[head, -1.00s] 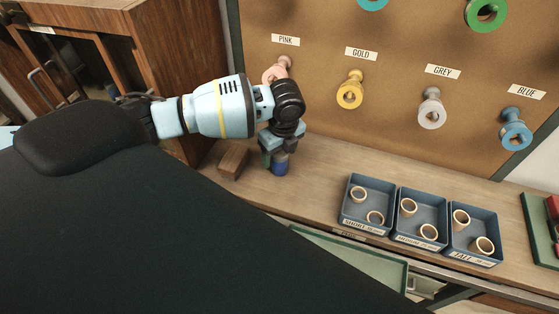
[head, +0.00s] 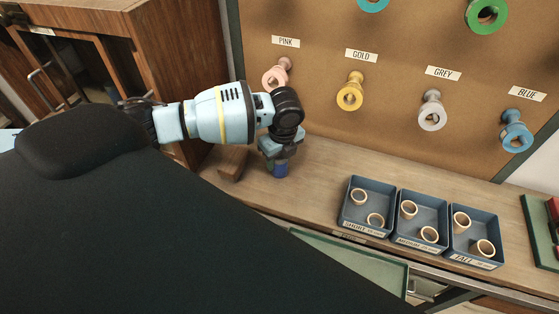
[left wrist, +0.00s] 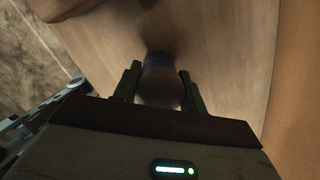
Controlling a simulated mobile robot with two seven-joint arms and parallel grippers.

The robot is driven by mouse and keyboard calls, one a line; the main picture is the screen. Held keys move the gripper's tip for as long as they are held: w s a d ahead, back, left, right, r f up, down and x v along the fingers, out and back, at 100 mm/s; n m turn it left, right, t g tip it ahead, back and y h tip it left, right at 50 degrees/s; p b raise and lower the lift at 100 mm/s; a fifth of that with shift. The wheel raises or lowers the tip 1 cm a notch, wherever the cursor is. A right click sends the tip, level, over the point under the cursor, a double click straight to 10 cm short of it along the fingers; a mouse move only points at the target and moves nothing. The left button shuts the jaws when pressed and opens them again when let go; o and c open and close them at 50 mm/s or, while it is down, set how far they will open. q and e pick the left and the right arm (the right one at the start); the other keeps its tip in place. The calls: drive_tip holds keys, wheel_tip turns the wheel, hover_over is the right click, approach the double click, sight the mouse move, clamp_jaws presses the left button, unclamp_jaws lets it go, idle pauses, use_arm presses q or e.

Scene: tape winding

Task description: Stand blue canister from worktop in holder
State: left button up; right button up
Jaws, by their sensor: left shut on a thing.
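The blue canister (head: 280,171) stands upright on the worktop (head: 325,165), below my left gripper (head: 279,161). In the left wrist view the dark canister (left wrist: 160,84) sits between the two fingers of the left gripper (left wrist: 159,80), which are shut on it. Its upper part is hidden by the gripper in the head view. A brown wooden block (head: 233,161) lies just left of the canister; I cannot tell whether it is the holder. My right gripper is not in view.
Three blue trays with pale rings stand to the right: short (head: 351,211), medium (head: 397,231) and tall (head: 450,250). A pegboard (head: 310,95) with coloured spools rises behind. A wooden cabinet (head: 180,60) stands at the left. The worktop between canister and trays is clear.

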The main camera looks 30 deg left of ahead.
use_arm(q)
drive_tip(key=shift+r, duration=0.1)
